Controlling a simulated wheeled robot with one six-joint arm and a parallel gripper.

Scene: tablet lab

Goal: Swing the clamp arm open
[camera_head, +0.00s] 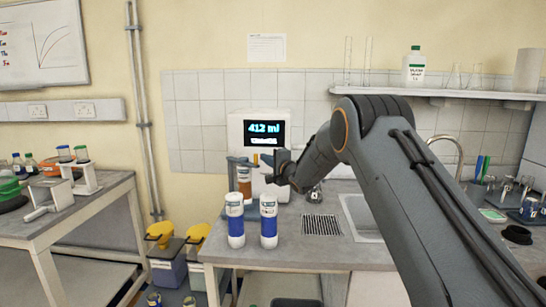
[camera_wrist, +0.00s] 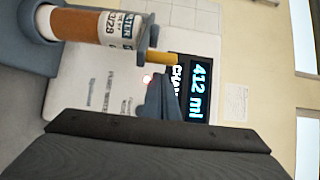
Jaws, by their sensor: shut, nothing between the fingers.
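A white machine (camera_head: 286,122) on the bench has a lit "412 ml" display. At its front an amber bottle (camera_head: 244,180) with a white label stands in a blue-grey holder; it also shows sideways in the wrist view (camera_wrist: 85,24). What looks like the clamp arm, a grey-blue bar (camera_wrist: 146,38), crosses the bottle's top end, with an orange peg (camera_wrist: 163,57) on it. My gripper (camera_head: 268,160) is shut and empty, just right of the bottle in the head view. Its fingertips (camera_wrist: 167,78) are close to the peg; I cannot tell whether they touch.
Two white-and-blue bottles (camera_head: 235,222) (camera_head: 269,222) stand at the bench's front edge, below the gripper. A dark grate (camera_head: 322,225) and a sink (camera_head: 361,217) lie to the right. A left table (camera_head: 95,203) holds a rack. Yellow-lidded bins (camera_head: 161,232) stand between.

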